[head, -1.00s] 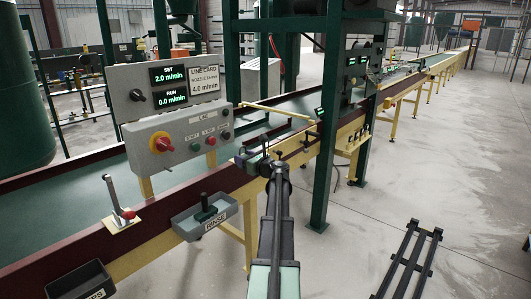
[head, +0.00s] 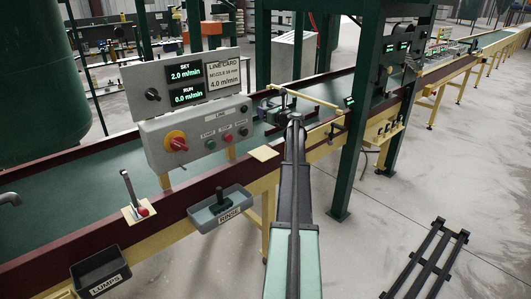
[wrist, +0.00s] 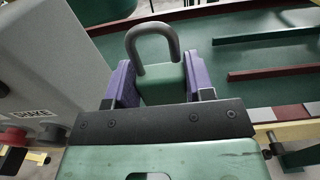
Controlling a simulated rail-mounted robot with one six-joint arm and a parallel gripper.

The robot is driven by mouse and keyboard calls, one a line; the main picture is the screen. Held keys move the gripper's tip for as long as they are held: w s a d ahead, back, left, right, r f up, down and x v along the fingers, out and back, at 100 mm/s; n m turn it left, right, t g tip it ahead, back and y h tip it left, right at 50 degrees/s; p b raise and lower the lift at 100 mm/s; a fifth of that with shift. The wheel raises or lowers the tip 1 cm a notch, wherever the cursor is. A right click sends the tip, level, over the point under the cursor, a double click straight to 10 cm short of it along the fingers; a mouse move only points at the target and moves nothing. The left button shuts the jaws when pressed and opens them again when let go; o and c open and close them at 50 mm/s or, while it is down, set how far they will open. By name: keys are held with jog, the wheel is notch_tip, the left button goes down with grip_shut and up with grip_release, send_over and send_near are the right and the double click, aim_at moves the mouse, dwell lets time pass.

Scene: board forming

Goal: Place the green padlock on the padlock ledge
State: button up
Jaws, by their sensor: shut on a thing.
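The green padlock (wrist: 162,80) with its grey shackle is between the purple fingers of my gripper (wrist: 160,92) in the wrist view. The gripper is shut on its body, and the shackle stands up clear of the fingers. In the head view my gripper (head: 273,110) is out over the green belt, just right of the control panel; the padlock is too small there to tell apart clearly. A small pale yellow plate (head: 264,153) on the near rail, nearer the camera than the gripper, looks like the padlock ledge. It is bare.
The control panel (head: 196,135) with buttons and a red-yellow knob stands close left of my gripper. A green frame post (head: 357,150) rises to the right.

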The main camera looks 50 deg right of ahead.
aim_at(266, 154)
notch_tip(266, 154, down, 18)
jog(key=b, duration=1.6)
jog(key=shift+d+f+b, duration=0.1)
jog(key=shift+f+b, duration=0.15)
jog(key=shift+b, duration=0.05)
jog(key=shift+r+p, duration=0.3)
jog(key=shift+f, duration=0.2)
jog(key=o, duration=1)
jog(key=shift+c, duration=0.2)
jog(key=shift+r, duration=0.15)
jog(key=s+a, duration=0.2)
jog(key=s, duration=1)
jog(key=shift+w+a, duration=0.1)
